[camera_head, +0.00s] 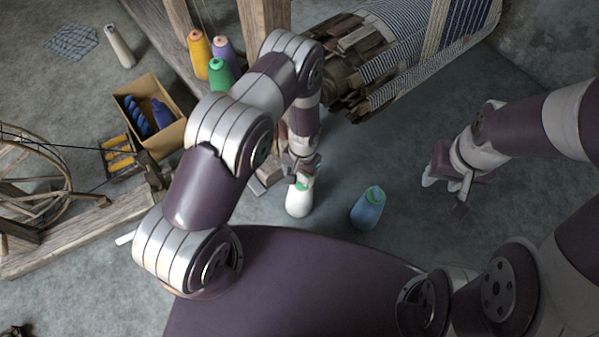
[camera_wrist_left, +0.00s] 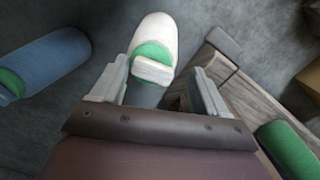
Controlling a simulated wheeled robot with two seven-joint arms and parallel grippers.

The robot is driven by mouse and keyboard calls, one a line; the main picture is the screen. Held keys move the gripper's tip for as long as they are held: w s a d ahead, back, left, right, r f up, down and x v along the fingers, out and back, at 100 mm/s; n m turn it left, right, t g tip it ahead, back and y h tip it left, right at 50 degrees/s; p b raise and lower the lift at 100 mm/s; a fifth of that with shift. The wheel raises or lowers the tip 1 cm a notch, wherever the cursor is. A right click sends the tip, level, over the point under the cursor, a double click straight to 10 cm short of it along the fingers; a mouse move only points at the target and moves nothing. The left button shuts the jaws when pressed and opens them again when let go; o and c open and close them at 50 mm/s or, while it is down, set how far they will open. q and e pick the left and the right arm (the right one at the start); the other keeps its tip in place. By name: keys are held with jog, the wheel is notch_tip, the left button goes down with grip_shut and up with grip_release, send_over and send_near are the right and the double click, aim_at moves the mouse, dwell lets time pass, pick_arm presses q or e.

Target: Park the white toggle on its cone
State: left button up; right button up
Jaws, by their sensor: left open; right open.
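A white cone with a green top (camera_head: 299,200) stands on the grey floor below my left gripper (camera_head: 301,174). In the left wrist view the cone (camera_wrist_left: 155,32) lies beyond the fingertips. A small white block, which looks like the toggle (camera_wrist_left: 153,71), shows at the cone's green top; I cannot tell whether it rests there or hovers just above. My left gripper (camera_wrist_left: 161,72) is open, with one finger on each side of the block and gaps between. The toggle is not clear in the head view. My right gripper (camera_head: 445,193) is open and empty above the floor at the right.
A blue cone with a green top (camera_head: 368,208) stands to the right of the white cone. Wooden loom beams (camera_head: 264,25) and the cloth roll (camera_head: 400,55) stand behind. Yellow, purple and green (camera_head: 220,76) cones and a cardboard box (camera_head: 172,138) are at the left.

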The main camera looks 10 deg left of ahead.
pick_arm(q)
notch_tip(320, 180, up, 12)
jog(key=w+p, duration=0.1)
jog(key=p, duration=0.5)
jog(key=shift+d+r, duration=0.25)
jog(key=shift+w+r, duration=0.1)
jog(key=shift+w, duration=0.05)
